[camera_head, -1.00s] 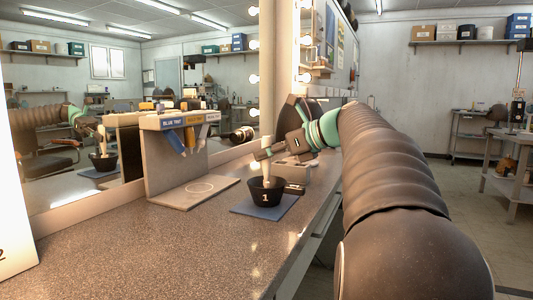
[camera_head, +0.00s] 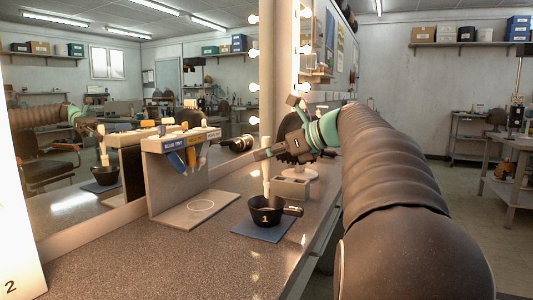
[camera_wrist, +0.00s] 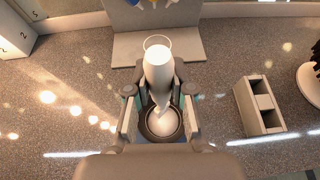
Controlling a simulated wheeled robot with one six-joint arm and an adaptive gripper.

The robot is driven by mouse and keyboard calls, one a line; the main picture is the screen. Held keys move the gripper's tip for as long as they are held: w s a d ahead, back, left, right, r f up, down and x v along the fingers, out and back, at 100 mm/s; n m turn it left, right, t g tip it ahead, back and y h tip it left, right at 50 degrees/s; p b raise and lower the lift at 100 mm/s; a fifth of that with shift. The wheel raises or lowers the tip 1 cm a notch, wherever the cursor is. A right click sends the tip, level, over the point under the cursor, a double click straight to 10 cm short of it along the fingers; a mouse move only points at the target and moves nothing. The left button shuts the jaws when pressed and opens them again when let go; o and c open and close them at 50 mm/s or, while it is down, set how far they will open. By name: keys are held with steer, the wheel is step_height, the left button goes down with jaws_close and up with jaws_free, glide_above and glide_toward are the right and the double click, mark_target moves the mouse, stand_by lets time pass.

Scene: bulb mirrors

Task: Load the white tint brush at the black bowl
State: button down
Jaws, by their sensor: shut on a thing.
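The white tint brush (camera_head: 266,181) is upright in my gripper (camera_head: 266,154), over the black bowl (camera_head: 264,217) marked 1. Its lower end reaches the bowl's mouth in the head view; I cannot tell whether it touches the inside. The bowl stands on a blue mat (camera_head: 247,229), with its handle to the right. In the wrist view the brush (camera_wrist: 158,75) is between the two fingers of my gripper (camera_wrist: 159,92), which is shut on it. The bowl (camera_wrist: 150,134) shows below, partly hidden by the brush and fingers, with pale content in it.
A rack (camera_head: 158,192) with labelled slots and hanging brushes stands left of the bowl, with a white ring on its base. A small grey box (camera_head: 291,188) is behind right of the bowl. The mirror (camera_head: 60,190) runs along the left. The front counter (camera_head: 150,260) is clear.

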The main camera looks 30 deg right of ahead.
mark_target(267, 137)
stand_by(0.3)
steer(key=shift+r+p, duration=0.3)
steer(key=shift+r, duration=2.15)
